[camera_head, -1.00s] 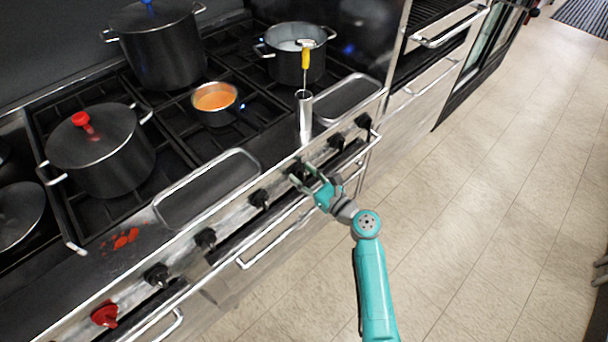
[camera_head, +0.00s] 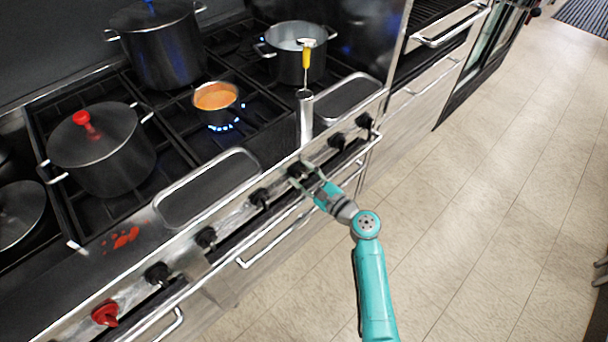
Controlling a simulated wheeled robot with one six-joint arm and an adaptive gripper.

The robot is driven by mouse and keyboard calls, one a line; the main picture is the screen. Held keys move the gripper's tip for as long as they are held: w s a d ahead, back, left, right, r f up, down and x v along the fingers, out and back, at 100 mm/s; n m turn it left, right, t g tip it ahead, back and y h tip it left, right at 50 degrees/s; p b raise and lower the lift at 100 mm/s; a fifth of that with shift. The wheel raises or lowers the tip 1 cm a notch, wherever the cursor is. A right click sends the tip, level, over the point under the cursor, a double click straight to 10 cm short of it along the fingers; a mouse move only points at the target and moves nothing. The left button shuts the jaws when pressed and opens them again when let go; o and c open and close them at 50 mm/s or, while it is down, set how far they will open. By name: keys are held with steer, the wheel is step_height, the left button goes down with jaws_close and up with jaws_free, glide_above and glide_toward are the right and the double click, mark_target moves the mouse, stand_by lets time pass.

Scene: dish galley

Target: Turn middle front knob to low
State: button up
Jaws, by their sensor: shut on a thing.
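A row of dark knobs runs along the stove's front panel. My gripper (camera_head: 306,178) is shut on one of them, the dark knob (camera_head: 296,170) right of the panel's middle, with its fingers on either side. The fingers partly hide this knob, and its pointer and marks are too small to read. A small saucepan (camera_head: 216,104) of orange liquid stands on the middle front burner. A ring of blue flame (camera_head: 224,127) shows under its front edge.
A steel rail (camera_head: 270,241) runs below. A lidded pot (camera_head: 103,160), a tall pot (camera_head: 160,50) and a white-filled pot (camera_head: 291,66) stand on the grates. The floor is clear.

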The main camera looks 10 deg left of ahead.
steer(key=shift+r, duration=0.1)
stand_by(0.4)
steer(key=o, duration=1.2)
steer(key=v, duration=1.2)
